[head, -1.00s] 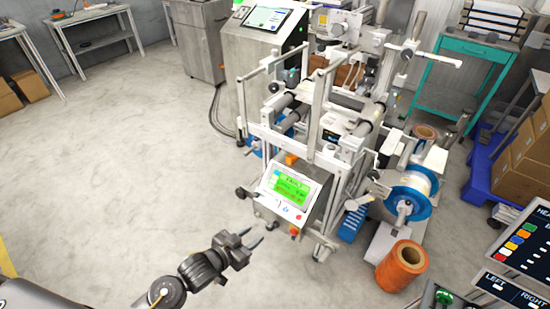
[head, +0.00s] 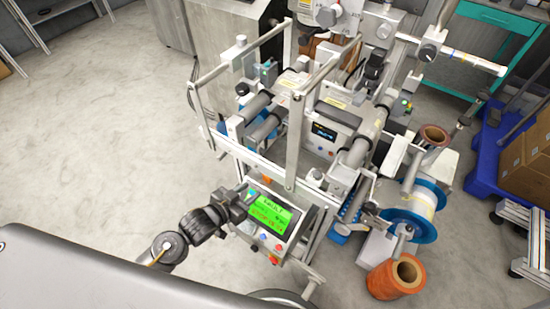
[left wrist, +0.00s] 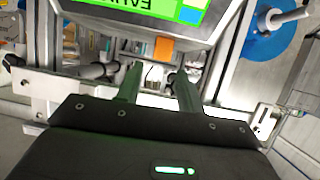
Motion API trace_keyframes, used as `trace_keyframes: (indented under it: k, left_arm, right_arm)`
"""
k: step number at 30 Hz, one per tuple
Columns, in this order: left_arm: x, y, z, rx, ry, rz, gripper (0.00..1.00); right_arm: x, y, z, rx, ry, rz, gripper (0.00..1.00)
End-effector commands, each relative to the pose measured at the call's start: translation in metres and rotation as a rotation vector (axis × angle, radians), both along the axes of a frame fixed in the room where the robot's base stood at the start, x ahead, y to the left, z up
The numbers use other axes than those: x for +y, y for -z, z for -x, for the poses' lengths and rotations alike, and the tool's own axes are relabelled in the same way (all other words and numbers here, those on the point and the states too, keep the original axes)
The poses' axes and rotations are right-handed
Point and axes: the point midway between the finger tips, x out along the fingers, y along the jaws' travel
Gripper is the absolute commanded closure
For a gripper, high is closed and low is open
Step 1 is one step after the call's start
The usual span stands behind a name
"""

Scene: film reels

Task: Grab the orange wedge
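The orange wedge (left wrist: 163,46) shows in the left wrist view as a small orange block at the edge of the display panel, just past my fingertips and between their lines. It also shows in the head view (head: 267,180) as a small orange patch behind the panel's upper edge, mostly hidden. My left gripper (head: 243,197) is beside the panel's left side in the head view. In the left wrist view its two fingers (left wrist: 160,72) stand apart with nothing between them. My right gripper is not in view.
The display panel (head: 268,213) with a green screen is close to my left gripper. The machine's metal frame and rollers (head: 262,125) rise behind it. An orange spool (head: 394,278) and a blue-flanged reel (head: 412,210) stand at the right. The floor at the left is clear.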

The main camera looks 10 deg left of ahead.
Motion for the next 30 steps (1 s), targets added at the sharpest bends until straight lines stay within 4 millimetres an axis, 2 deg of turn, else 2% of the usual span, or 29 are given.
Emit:
trace_keyframes:
  k: [1, 3, 6, 9, 15, 21, 25, 30]
  left_arm:
    - [0.0, 0.0, 0.001, 0.001, 0.0, 0.0, 0.56]
    - [0.001, 0.0, 0.001, 0.001, -0.002, 0.0, 0.47]
    - [0.001, 0.001, -0.003, -0.001, -0.005, 0.0, 0.45]
    - [-0.004, 0.007, -0.015, -0.001, -0.007, 0.001, 0.45]
    - [-0.017, 0.018, -0.039, -0.002, -0.004, 0.0, 0.45]
    - [-0.021, 0.022, -0.047, 0.0, -0.002, -0.001, 0.45]
    - [-0.023, 0.023, -0.053, 0.0, -0.001, 0.0, 0.45]
    - [-0.03, 0.032, -0.076, 0.0, -0.001, 0.0, 0.45]
  right_arm:
    - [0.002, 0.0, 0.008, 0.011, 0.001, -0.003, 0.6]
    - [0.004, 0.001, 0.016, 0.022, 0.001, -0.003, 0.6]
    - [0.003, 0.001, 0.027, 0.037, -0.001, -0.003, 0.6]
    - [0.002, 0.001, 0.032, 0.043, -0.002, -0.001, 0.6]
    - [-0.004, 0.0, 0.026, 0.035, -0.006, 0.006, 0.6]
    - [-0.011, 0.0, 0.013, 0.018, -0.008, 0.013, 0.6]
    - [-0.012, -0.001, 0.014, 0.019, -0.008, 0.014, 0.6]
    - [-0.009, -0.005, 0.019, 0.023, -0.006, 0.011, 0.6]
